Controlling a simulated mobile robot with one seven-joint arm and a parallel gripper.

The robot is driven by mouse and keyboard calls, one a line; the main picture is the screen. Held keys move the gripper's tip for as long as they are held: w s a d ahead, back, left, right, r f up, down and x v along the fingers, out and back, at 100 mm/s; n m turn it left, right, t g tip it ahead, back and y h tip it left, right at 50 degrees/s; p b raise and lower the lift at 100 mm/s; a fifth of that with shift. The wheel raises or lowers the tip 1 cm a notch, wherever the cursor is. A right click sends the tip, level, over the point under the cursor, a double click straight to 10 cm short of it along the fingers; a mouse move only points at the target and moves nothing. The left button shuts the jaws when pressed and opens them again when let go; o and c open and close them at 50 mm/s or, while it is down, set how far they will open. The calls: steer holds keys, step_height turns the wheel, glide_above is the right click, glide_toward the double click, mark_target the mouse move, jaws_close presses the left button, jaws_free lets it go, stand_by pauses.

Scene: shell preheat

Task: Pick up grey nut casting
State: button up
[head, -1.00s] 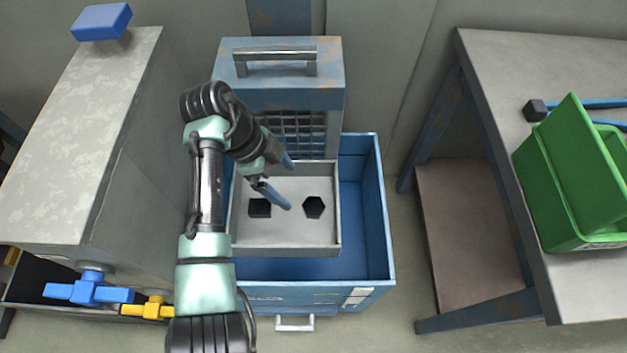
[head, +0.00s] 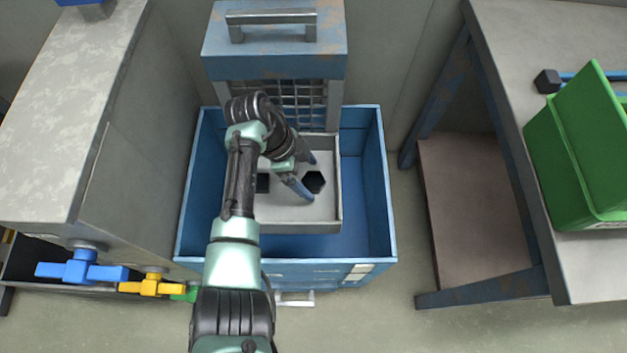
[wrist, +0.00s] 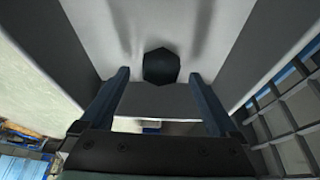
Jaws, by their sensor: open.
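A dark, nearly black hexagonal piece, which looks like the nut casting (head: 314,182), lies on the floor of a light grey tray (head: 325,215). In the wrist view the casting (wrist: 161,67) shows centred just beyond the fingertips. My gripper (head: 308,175) is open, its two blue fingers reaching down into the tray, one on the far side and one on the near side of the casting. In the wrist view my gripper (wrist: 160,76) has nothing between its fingers. Whether the fingertips are level with the casting I cannot tell.
A dark square piece (head: 263,183) lies left of the casting, partly behind my arm. The tray sits inside a blue bin (head: 375,190). A wire grid (head: 290,97) stands behind the tray. A grey cabinet (head: 60,120) is left; a table with a green crate (head: 575,170) is right.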

steer(key=shift+x, duration=0.95)
steer(key=shift+c, duration=0.2)
jaws_close()
steer(key=shift+r, duration=0.1)
